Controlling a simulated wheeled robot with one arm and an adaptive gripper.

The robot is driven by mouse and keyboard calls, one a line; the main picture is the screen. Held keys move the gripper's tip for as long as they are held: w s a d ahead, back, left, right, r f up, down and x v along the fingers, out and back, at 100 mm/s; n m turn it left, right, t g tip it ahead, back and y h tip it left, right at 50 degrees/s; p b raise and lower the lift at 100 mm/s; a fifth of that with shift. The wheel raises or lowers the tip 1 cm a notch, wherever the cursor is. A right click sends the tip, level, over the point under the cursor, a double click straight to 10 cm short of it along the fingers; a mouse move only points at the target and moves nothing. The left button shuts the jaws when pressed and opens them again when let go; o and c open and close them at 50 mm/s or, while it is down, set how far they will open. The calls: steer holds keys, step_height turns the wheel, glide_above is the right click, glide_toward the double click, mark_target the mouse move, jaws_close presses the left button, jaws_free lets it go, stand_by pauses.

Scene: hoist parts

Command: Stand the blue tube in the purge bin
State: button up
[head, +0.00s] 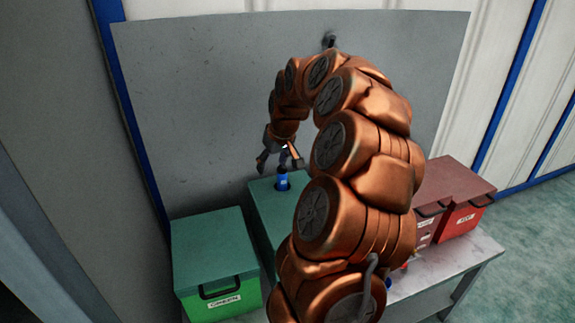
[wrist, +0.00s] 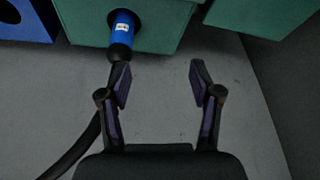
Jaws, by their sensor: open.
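The blue tube (head: 282,183) stands upright at the top of the middle green box (head: 262,207), with a dark ring around its foot. It looks partly sunk into the box, but I cannot tell how deep. In the wrist view the blue tube (wrist: 122,28) shows a small pale label and a black end. My gripper (head: 279,161) is open just above the tube in the head view. In the wrist view my gripper (wrist: 160,76) is empty between its fingers, and the tube is beyond the left finger. No readable label marks the purge bin; the middle box's front is hidden by my arm.
A green bin (head: 214,255) with a handle and a "GREEN" label stands at left. Red bins (head: 465,218) stand at right on the pale bench (head: 455,262). A grey panel (head: 190,100) rises behind. A blue box (wrist: 28,25) with a hole shows in the wrist view.

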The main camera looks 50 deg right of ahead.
mark_target(283, 172)
steer(key=shift+m+h, duration=0.3)
steer(key=shift+m, duration=0.1)
steer(key=d, duration=0.1)
steer(key=d+f, duration=0.1)
steer(key=d, duration=0.1)
steer(key=s+d, duration=0.1)
steer(key=d, duration=0.1)
steer(key=shift+d+f, duration=0.25)
steer(key=shift+f, duration=0.15)
steer(key=shift+p+x, duration=0.5)
steer(key=shift+x, duration=3.25)
steer(key=shift+w+a, duration=0.1)
jaws_close()
step_height(283, 172, up, 14)
steer(key=p, duration=0.2)
